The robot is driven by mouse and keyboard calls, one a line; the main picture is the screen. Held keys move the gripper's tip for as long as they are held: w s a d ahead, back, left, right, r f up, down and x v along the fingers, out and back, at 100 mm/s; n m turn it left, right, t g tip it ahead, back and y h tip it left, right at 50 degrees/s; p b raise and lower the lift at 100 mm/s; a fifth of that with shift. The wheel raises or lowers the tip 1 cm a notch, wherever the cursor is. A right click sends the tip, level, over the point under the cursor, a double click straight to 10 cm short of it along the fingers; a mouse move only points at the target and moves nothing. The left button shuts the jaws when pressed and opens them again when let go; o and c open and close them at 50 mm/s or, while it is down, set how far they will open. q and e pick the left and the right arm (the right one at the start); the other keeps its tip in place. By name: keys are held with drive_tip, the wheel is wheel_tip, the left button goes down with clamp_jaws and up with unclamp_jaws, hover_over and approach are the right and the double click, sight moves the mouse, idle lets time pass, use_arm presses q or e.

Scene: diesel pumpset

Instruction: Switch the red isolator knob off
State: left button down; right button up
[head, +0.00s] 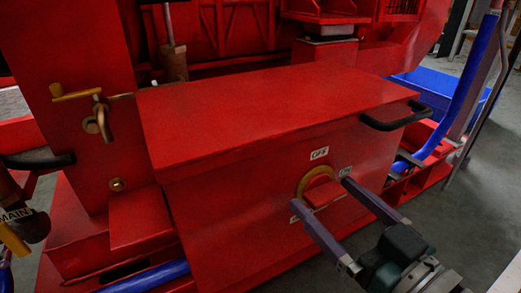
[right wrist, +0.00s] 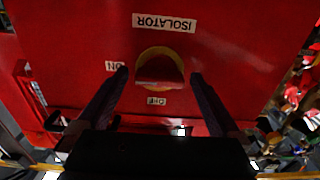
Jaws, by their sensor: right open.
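The red isolator knob (head: 322,194) sits on a yellow ring on the front of a red box. Its bar lies roughly crosswise, in line with the ON label (head: 345,171); the OFF label (head: 319,153) is above. In the right wrist view the knob (right wrist: 160,72) appears upside down, with ON at left and OFF below. My right gripper (head: 322,192) is open, its two dark fingers on either side of the knob. In the right wrist view the fingers (right wrist: 160,75) show gaps to the knob. The left gripper is not in view.
The red box (head: 270,105) has a flat lid and a black handle (head: 395,118) at its upper right. A MAIN-labelled part (head: 20,217) stands at far left. Grey floor lies open at right.

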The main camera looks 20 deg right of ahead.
drive_tip(key=shift+w, duration=0.1)
drive_tip(key=shift+c, duration=1.4)
drive_tip(key=c, duration=1)
